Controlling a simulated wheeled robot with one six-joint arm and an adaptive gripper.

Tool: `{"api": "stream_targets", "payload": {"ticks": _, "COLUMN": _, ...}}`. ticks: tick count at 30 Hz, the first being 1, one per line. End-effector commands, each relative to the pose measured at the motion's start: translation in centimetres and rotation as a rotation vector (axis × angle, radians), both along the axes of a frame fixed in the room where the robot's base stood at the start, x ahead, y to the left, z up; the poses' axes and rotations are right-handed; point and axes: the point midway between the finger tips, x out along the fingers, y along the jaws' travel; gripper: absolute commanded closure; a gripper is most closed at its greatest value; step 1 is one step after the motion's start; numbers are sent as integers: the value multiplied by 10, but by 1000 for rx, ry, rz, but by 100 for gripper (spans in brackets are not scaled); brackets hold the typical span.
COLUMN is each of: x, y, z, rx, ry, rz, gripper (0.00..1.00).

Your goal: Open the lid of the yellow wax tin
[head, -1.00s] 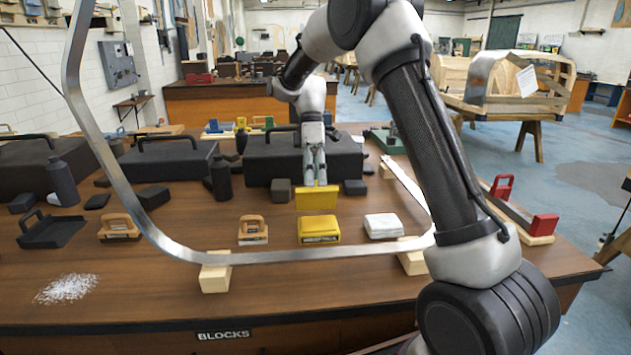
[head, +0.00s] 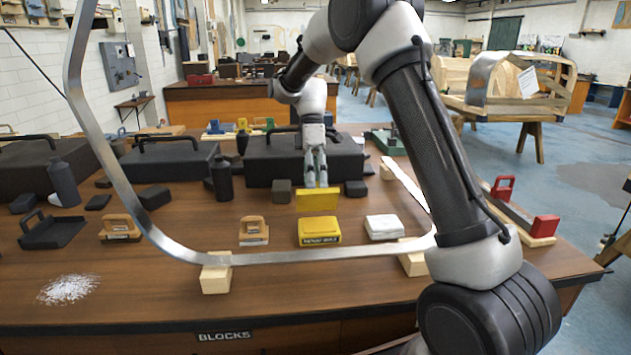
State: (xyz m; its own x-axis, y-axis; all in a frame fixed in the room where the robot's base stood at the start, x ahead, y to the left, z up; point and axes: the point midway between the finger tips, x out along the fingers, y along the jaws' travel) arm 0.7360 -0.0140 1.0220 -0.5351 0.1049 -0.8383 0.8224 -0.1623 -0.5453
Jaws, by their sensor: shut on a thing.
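The yellow wax tin (head: 319,238) sits on the wooden bench in front of my arm, dark lettering on its front. Its yellow lid (head: 317,202) stands raised, roughly upright, just behind and above the tin's body. My gripper (head: 316,185) points down behind the tin, its fingers shut on the lid's upper edge. I cannot tell whether the lid's lower edge touches the tin's body. The gripped part of the lid is partly hidden by the fingers.
A bent metal strip (head: 300,257) curves around the tin's front on wooden blocks (head: 215,278). A large black case (head: 262,160) stands behind my gripper.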

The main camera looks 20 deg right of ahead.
Motion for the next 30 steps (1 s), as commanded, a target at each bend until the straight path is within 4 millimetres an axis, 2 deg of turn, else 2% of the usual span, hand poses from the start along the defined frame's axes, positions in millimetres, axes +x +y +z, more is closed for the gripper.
{"api": "stream_targets", "payload": {"ticks": 1, "x": 2, "y": -3, "z": -9, "rx": -7, "ry": -2, "rz": -2, "gripper": 95}}
{"api": "stream_targets", "payload": {"ticks": 7, "x": 2, "y": -3, "z": -9, "rx": -7, "ry": -2, "rz": -2, "gripper": 94}}
{"api": "stream_targets", "payload": {"ticks": 8, "x": 1, "y": -3, "z": -8, "rx": -7, "ry": -2, "rz": -2, "gripper": 57}}
{"api": "stream_targets", "payload": {"ticks": 9, "x": 1, "y": -3, "z": -8, "rx": -7, "ry": -2, "rz": -2, "gripper": 60}}
{"api": "stream_targets", "payload": {"ticks": 11, "x": 2, "y": -3, "z": -8, "rx": -7, "ry": -2, "rz": -2, "gripper": 55}}
{"api": "stream_targets", "payload": {"ticks": 21, "x": 3, "y": -3, "z": -7, "rx": -7, "ry": -3, "rz": -2, "gripper": 59}}
{"api": "stream_targets", "payload": {"ticks": 30, "x": 22, "y": -6, "z": 1, "rx": -5, "ry": -5, "rz": -3, "gripper": 66}}
